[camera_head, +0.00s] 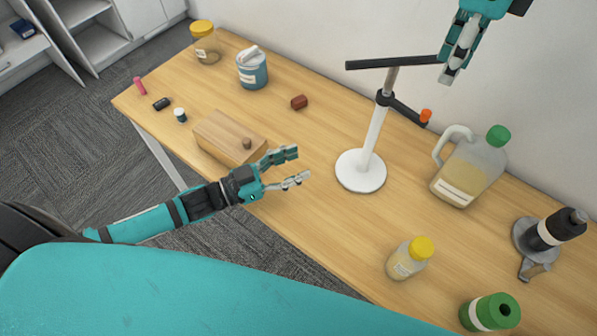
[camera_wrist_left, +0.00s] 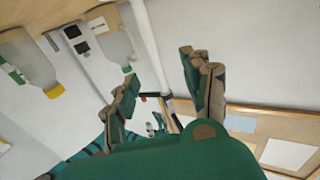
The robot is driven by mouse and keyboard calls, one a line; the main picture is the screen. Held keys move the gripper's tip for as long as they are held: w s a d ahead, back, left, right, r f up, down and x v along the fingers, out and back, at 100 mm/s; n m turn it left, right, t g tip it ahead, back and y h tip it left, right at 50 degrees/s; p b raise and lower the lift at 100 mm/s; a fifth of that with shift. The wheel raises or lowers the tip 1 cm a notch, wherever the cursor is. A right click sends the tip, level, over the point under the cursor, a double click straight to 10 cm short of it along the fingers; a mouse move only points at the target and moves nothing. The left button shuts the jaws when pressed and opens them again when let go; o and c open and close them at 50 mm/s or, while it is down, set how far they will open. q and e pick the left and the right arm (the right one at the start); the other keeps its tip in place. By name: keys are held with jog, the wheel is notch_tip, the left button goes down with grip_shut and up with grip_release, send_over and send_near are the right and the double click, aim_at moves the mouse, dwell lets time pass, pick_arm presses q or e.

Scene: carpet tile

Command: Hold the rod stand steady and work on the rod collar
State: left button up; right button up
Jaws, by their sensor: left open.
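The rod stand has a round white base (camera_head: 350,178) on the table and an upright white pole (camera_head: 376,135). A black rod collar (camera_head: 383,98) sits on the pole, with a short dark arm ending in an orange knob (camera_head: 425,116). A dark bar (camera_head: 400,62) crosses the top. My left gripper (camera_head: 299,166) is open and empty, left of the base and apart from it. In the left wrist view the pole (camera_wrist_left: 148,45) shows between its spread fingers. My right gripper (camera_head: 453,62) points down by the bar's right end; whether it touches the bar is unclear.
A wooden block (camera_head: 215,135) lies beside my left forearm. A jug (camera_head: 468,170) stands right of the stand, a yellow-capped bottle (camera_head: 408,258) in front. A red-brown block (camera_head: 299,102), a tin (camera_head: 252,70) and a jar (camera_head: 205,45) are farther left. The table around the base is clear.

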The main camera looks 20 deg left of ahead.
aim_at(364, 150)
pick_arm(q)
jog(key=shift+g, duration=0.3)
jog(key=x, duration=0.6)
jog(key=s+d+x, duration=0.1)
jog(key=x, duration=0.5)
jog(key=f+x, duration=0.1)
jog(key=x, duration=0.5)
jog(key=shift+s+d+f, duration=0.15)
jog(key=shift+s, duration=0.05)
grip_shut()
jog(key=shift+c, duration=2.1)
grip_release()
